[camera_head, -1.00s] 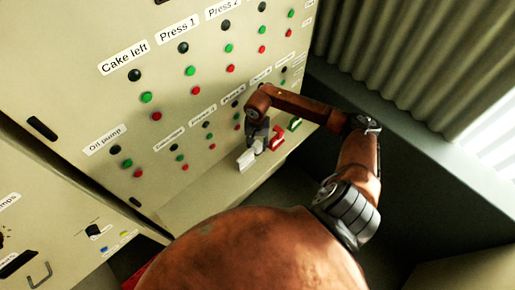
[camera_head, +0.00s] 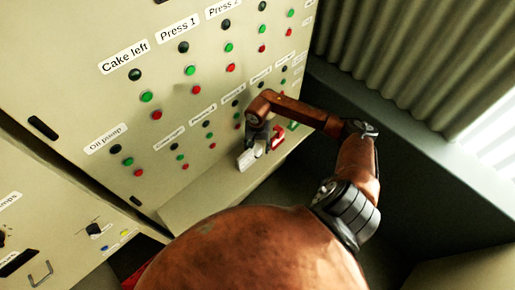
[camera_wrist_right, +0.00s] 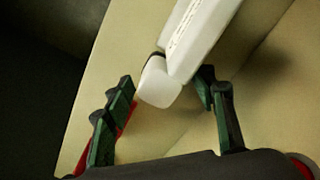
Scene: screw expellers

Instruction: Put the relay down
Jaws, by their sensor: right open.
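The relay appears to be the small white block (camera_head: 246,158) on the narrow ledge under the control panel in the head view. In the right wrist view it is a white body with a rounded end (camera_wrist_right: 200,38), lying tilted ahead of the fingers. My right gripper (camera_head: 257,147) is right beside it, just above the ledge. In the wrist view its dark green fingers (camera_wrist_right: 168,115) are spread, with the block's rounded end near the gap between them. Whether a finger touches it is unclear. My left gripper is out of view.
The beige panel (camera_head: 75,95) with buttons and lamps rises behind. The ledge's left part is clear. A corrugated wall (camera_head: 400,50) stands at right.

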